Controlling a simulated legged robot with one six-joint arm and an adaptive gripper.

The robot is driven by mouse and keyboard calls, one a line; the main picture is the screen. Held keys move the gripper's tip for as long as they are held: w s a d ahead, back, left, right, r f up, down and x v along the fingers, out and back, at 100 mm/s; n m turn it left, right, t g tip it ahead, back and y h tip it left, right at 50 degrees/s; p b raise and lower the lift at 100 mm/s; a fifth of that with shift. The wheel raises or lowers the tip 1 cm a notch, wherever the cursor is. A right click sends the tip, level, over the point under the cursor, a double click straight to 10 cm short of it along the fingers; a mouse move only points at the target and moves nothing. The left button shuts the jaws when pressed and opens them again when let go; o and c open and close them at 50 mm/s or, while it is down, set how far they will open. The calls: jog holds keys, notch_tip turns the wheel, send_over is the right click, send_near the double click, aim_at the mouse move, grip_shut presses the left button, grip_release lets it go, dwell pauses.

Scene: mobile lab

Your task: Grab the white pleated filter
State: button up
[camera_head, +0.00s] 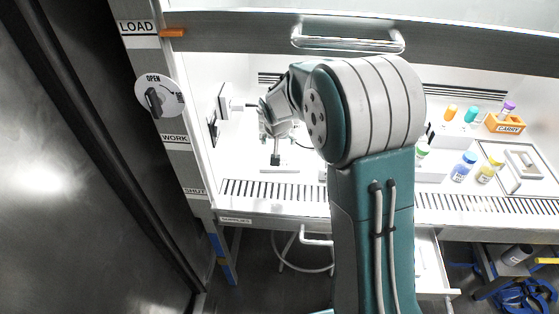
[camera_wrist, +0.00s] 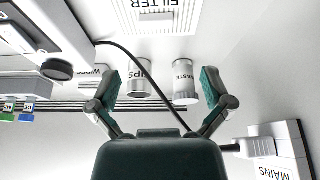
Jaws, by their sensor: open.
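The white pleated filter (camera_wrist: 155,26) shows at the top edge of the wrist view. It is a pale panel with fine ridges and the word FILTER upside down on it, and it is cut off by the frame. My gripper (camera_wrist: 158,80) is open, with its two green fingers spread apart and nothing between them. The filter lies beyond the fingertips, apart from them. In the head view my arm reaches into the white cabinet. I cannot make out the filter there.
Tubs labelled TIPS (camera_wrist: 139,80) and WASTE (camera_wrist: 186,82) stand beyond the fingers. A MAINS box (camera_wrist: 283,150) is at right. In the head view, bottles (camera_head: 464,166) and an orange CARRIER rack (camera_head: 505,125) stand right.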

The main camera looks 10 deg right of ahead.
jog(key=x, duration=0.5)
jog(key=shift+d+f, duration=0.2)
jog(key=shift+f, duration=0.05)
jog(key=x, duration=0.5)
jog(key=shift+f, duration=0.1)
jog(key=c, duration=1.1)
